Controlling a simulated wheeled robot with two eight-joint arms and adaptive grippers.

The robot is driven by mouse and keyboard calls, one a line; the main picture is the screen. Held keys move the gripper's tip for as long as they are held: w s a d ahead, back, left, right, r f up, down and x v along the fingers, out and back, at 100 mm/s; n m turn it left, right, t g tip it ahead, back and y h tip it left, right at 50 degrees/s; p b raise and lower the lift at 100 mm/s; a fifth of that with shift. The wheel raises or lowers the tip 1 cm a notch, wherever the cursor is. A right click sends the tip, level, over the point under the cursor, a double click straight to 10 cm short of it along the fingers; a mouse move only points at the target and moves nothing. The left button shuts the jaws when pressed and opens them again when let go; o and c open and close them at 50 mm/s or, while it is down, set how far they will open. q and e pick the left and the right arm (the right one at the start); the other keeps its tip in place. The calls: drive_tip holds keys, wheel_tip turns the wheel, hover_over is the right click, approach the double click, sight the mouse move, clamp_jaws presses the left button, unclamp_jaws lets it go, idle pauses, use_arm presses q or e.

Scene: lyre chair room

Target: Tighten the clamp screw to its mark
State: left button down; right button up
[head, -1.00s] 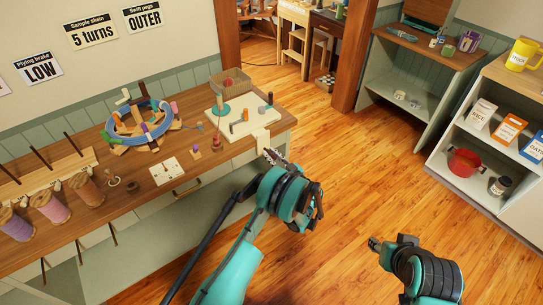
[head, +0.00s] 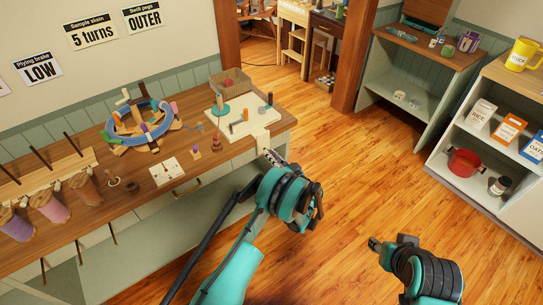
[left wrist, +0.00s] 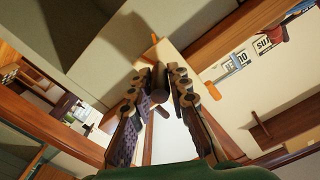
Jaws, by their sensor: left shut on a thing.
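A cream clamp block (head: 263,141) sits at the front right edge of the workbench, beside the pale board (head: 250,122). My left gripper (head: 270,155) is just below and in front of it, at the bench edge. In the left wrist view, the fingers of my left gripper (left wrist: 158,88) are on either side of a dark wooden cylinder, seemingly the clamp screw's handle (left wrist: 159,80), and are shut on it. I cannot make out the screw's mark. My right gripper (head: 375,243) hangs over the floor, away from the bench; its fingers are too small to read.
An open shelf (head: 480,150) stands at the right. The floor between is clear.

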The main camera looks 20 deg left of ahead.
use_arm(q)
drive_tip(key=m, duration=0.4)
drive_tip(key=shift+m, duration=0.3)
drive_tip(key=m, duration=0.4)
drive_tip(key=shift+f, duration=0.1)
drive_tip(key=shift+m, duration=0.3)
drive_tip(key=c, duration=1.4)
unclamp_jaws()
drive_tip(key=shift+c, duration=0.2)
drive_tip(key=v, duration=1.2)
